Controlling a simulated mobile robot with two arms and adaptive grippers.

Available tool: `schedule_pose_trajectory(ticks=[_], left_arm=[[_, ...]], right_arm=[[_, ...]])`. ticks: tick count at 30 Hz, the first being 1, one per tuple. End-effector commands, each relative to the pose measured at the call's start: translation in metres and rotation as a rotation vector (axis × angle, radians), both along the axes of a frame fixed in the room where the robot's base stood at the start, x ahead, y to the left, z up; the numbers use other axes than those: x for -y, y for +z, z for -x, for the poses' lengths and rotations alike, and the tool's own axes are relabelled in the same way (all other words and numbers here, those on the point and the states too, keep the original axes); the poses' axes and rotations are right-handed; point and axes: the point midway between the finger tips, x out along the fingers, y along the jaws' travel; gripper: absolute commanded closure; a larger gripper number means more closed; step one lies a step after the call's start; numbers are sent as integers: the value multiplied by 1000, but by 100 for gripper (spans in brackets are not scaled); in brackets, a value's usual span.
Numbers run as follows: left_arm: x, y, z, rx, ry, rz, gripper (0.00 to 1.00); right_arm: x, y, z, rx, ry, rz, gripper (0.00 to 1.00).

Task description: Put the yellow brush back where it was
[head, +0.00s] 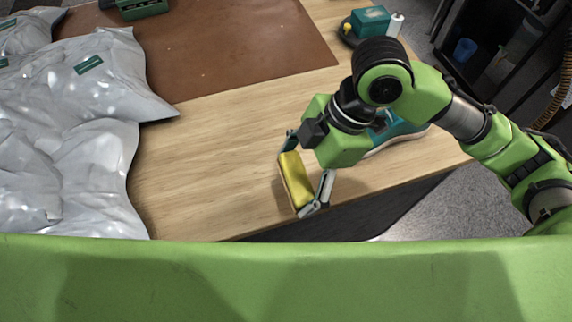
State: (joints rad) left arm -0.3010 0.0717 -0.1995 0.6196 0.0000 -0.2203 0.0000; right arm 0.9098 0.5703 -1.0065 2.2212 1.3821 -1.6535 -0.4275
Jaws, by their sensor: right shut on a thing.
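The yellow brush (296,179) is in my right gripper (302,172), near the front edge of the wooden table (215,170). The gripper's fingers are shut on it, one at its far end and one at its near end. The brush has a yellow body with a tan strip along its left side. I cannot tell whether it touches the table. A teal and white sneaker (401,130) is behind my right arm, mostly hidden. My left gripper is not in view.
Grey-white plastic bags (75,130) fill the table's left. A brown mat (215,45) lies at the back. A teal box (370,20) and a white bottle (396,25) stand at the back right. A green object (140,8) is at the top. The table's middle is clear.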

Motion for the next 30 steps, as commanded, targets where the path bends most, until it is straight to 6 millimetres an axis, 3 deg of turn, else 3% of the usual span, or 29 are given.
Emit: schedule_pose_trajectory(ticks=[6,12,20,24,30], left_arm=[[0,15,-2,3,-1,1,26],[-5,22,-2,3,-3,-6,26],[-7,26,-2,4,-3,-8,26],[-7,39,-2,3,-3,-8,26],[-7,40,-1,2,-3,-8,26]], right_arm=[[-11,-27,-45,-5,-3,2,38],[-17,-59,-71,-2,-1,1,38],[-20,-77,-84,-1,-1,1,38],[-19,-96,-83,-2,0,2,38],[-19,-106,-83,2,1,0,38]])
